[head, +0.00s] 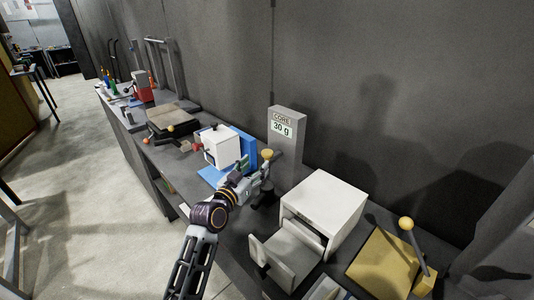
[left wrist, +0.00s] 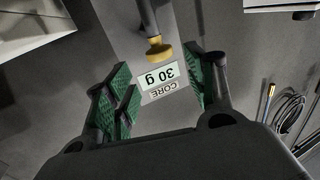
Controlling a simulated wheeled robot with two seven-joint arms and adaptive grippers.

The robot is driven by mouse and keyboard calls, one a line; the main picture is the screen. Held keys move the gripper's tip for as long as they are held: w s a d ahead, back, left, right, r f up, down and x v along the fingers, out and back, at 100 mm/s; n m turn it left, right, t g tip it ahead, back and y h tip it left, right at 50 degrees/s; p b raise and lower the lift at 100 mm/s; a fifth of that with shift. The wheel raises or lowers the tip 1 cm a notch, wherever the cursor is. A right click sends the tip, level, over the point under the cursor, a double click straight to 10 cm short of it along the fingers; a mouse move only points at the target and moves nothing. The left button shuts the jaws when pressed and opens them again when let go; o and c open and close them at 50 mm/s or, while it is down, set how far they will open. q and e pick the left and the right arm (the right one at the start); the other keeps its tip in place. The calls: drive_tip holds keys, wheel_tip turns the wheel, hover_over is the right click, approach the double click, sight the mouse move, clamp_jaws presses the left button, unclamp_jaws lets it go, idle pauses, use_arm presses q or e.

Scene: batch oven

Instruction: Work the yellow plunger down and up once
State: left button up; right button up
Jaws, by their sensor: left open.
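The yellow plunger (head: 267,153) stands upright in front of the grey post marked "CORE 30 g" (head: 285,135). In the left wrist view its yellow knob (left wrist: 158,51) on a thin stem shows between the lines of my two fingers, near their tips and touching neither. My left gripper (head: 252,175) is open and empty, just left of and below the knob in the head view. Its green-padded fingers (left wrist: 156,78) stand apart in the left wrist view. The plunger's lower part is partly hidden by my gripper in the head view. My right gripper is not in view.
A white box (head: 325,205) with an open drawer (head: 286,252) stands to the right. Beyond it is a yellow plate (head: 380,265) with a ball-topped lever (head: 407,225). A white and blue device (head: 221,147) stands left of the post. The grey wall is close behind.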

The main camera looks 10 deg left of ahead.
sight(265, 156)
use_arm(q)
drive_tip(key=shift+p+x, duration=0.6)
drive_tip(key=shift+x, duration=3.95)
drive_tip(key=shift+c, duration=0.5)
clamp_jaws()
